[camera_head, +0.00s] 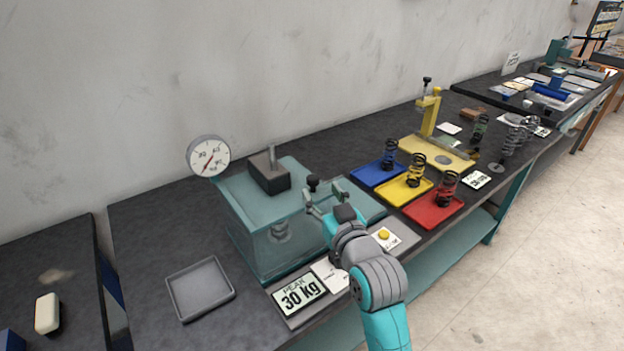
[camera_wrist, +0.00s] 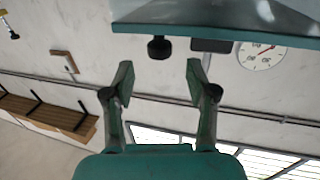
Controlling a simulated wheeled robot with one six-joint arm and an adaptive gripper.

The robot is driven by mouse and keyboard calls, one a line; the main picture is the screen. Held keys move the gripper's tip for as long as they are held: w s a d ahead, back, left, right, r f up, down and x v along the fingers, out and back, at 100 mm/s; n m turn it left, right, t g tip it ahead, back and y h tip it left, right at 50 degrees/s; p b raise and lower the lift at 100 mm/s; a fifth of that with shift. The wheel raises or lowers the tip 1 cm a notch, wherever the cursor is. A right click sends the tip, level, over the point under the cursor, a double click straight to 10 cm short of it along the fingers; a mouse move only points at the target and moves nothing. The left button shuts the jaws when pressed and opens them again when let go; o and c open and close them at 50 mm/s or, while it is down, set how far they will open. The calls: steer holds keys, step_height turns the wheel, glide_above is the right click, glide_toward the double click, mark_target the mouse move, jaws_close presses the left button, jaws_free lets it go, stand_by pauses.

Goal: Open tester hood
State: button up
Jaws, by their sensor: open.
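The tester (camera_head: 232,236) is a teal box-shaped machine with see-through sides, and a spring (camera_head: 279,231) shows dimly inside. Its hood (camera_head: 290,203) looks down over the spring. A black knob (camera_head: 313,183) stands at the hood's right side. My gripper (camera_head: 324,196) is open and empty close to this knob. In the wrist view the knob (camera_wrist: 158,47) shows between and just beyond the two fingertips (camera_wrist: 159,75), apart from both. The hood's teal edge (camera_wrist: 220,33) runs across the top of the wrist view.
A dial gauge (camera_head: 208,156) stands behind the tester. Blue (camera_head: 373,175), yellow (camera_head: 401,192) and red (camera_head: 434,210) trays with springs stand to the right, near a yellow press (camera_head: 430,118).

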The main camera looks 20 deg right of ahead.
mark_target(316, 183)
steer(key=shift+w+a, duration=0.15)
steer(key=shift+w, duration=2.95)
jaws_close()
